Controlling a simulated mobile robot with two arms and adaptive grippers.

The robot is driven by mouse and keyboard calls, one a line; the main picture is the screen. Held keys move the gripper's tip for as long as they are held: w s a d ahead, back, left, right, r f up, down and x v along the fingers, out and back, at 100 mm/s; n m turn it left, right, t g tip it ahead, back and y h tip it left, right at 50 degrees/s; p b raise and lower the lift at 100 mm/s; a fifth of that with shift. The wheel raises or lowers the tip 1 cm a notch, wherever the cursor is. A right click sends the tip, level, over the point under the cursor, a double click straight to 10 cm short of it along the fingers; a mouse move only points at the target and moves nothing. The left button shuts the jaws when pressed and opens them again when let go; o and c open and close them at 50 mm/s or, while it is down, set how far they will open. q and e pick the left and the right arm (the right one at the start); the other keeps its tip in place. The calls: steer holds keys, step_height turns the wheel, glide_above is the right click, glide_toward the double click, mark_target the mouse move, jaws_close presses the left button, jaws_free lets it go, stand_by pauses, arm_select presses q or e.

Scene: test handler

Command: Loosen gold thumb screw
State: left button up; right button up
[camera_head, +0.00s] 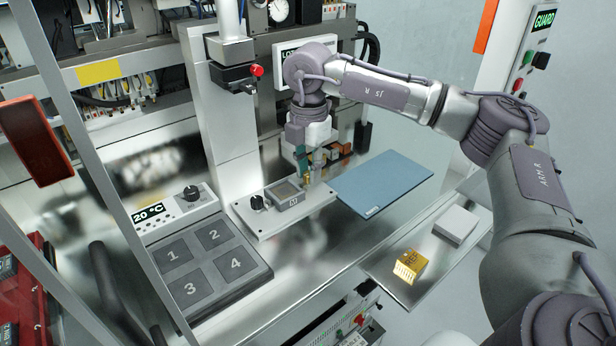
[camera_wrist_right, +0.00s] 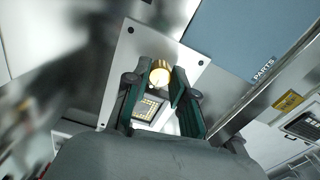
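The gold thumb screw (camera_head: 306,179) stands upright on the light fixture plate (camera_head: 268,222), beside a small socket (camera_head: 287,194) with a dark frame. In the right wrist view the round gold top (camera_wrist_right: 160,76) shows between the far ends of my green fingers. My right gripper (camera_head: 309,166) points down from above, right over the screw. Its two fingers (camera_wrist_right: 163,84) are apart, one on each side of the screw head; whether they touch it is hard to see. The left gripper is not in view.
A blue mat (camera_head: 385,183) marked PARTS lies right of the plate. A gold REF block (camera_head: 410,262) and a pale block (camera_head: 456,224) rest on a side shelf. A numbered thermal plate (camera_head: 208,262) is at left. A white column (camera_head: 222,130) stands close behind.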

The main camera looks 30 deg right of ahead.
steer(key=shift+n, duration=1.6)
steer(key=shift+n, duration=1.6)
